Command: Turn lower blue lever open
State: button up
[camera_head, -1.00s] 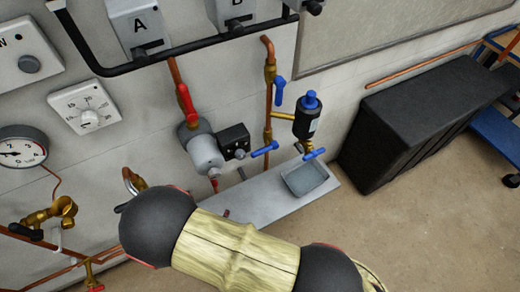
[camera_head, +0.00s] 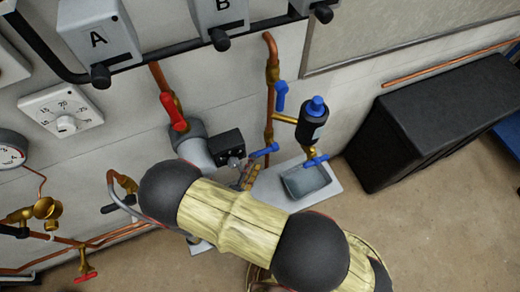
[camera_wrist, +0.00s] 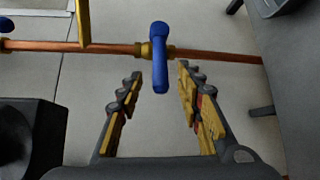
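The lower blue lever (camera_head: 265,151) sits on the vertical copper pipe (camera_head: 269,105), low on the wall, and sticks out across the pipe to the left. In the wrist view the blue lever (camera_wrist: 159,60) crosses the copper pipe at a brass valve body. My gripper (camera_wrist: 158,78) is open, with one finger on each side of the lever's free end. No contact with the lever is visible. In the head view my gripper (camera_head: 248,175) shows partly, just below and left of the lever, mostly hidden by my arm.
An upper blue lever (camera_head: 281,95) is on the same pipe. A black pump box (camera_head: 227,146) is close left. A black cabinet (camera_head: 430,120) stands right.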

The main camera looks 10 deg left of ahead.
aim_at(258, 154)
jog(key=x, duration=0.6)
jog(key=shift+b, duration=0.4)
jog(key=shift+s, duration=0.1)
jog(key=shift+c, duration=1)
jog(key=c, duration=0.7)
grip_shut()
